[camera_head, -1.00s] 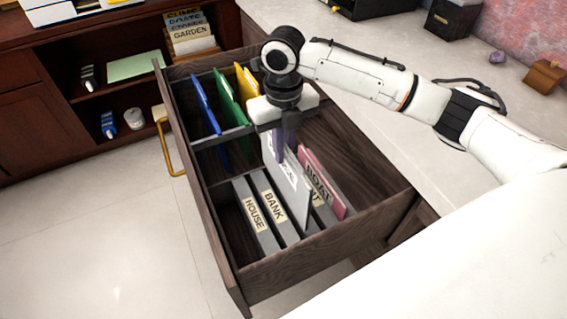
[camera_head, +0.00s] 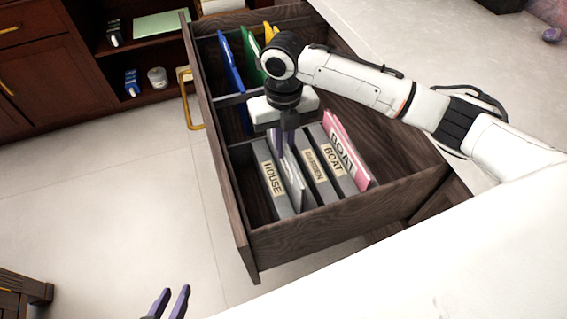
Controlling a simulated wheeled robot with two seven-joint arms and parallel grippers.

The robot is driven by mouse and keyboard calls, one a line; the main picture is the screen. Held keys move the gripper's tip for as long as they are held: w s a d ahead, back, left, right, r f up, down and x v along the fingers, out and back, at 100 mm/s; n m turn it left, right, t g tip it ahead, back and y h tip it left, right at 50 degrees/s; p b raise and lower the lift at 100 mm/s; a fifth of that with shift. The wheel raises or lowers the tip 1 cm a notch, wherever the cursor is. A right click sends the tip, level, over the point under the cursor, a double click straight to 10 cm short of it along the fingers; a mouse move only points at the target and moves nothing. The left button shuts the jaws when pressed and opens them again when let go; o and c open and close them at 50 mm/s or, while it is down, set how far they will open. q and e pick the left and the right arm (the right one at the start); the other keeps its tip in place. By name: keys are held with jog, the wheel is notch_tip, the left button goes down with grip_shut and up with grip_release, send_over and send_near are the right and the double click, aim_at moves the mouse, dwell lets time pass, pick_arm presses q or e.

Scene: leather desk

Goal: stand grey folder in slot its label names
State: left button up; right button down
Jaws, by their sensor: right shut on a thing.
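The grey folder (camera_head: 293,180) is upright in the drawer, with a pale face and a label I cannot read. My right gripper (camera_head: 284,145) is shut on its top edge from above. The folder is between the divider labelled HOUSE (camera_head: 272,178) and the one labelled GARDEN (camera_head: 314,165), and hides the BANK label. Its lower edge is low among the dividers; I cannot tell whether it touches the drawer floor. The divider labelled BOAT (camera_head: 334,160) is further right. My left gripper (camera_head: 173,296) is open and empty above the floor at the lower left.
A pink folder (camera_head: 350,155) stands at the right end of the row. Blue (camera_head: 230,62) and green (camera_head: 251,52) folders and a partly hidden yellow one (camera_head: 269,32) stand in the rear compartment. The wooden drawer (camera_head: 345,222) is pulled out, its walls around the folders.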

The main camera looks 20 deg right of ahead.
aim_at(283, 163)
notch_tip(283, 163, down, 6)
jog(key=shift+r+b, duration=0.1)
jog(key=shift+b, duration=0.6)
jog(key=shift+f, duration=0.25)
pick_arm(q)
jog(key=shift+d+f, duration=0.1)
jog(key=shift+f, duration=0.1)
jog(key=shift+s, duration=0.1)
pick_arm(e)
jog(key=shift+f, duration=0.1)
pick_arm(q)
jog(key=shift+f, duration=0.15)
pick_arm(e)
jog(key=c, duration=1.9)
grip_release()
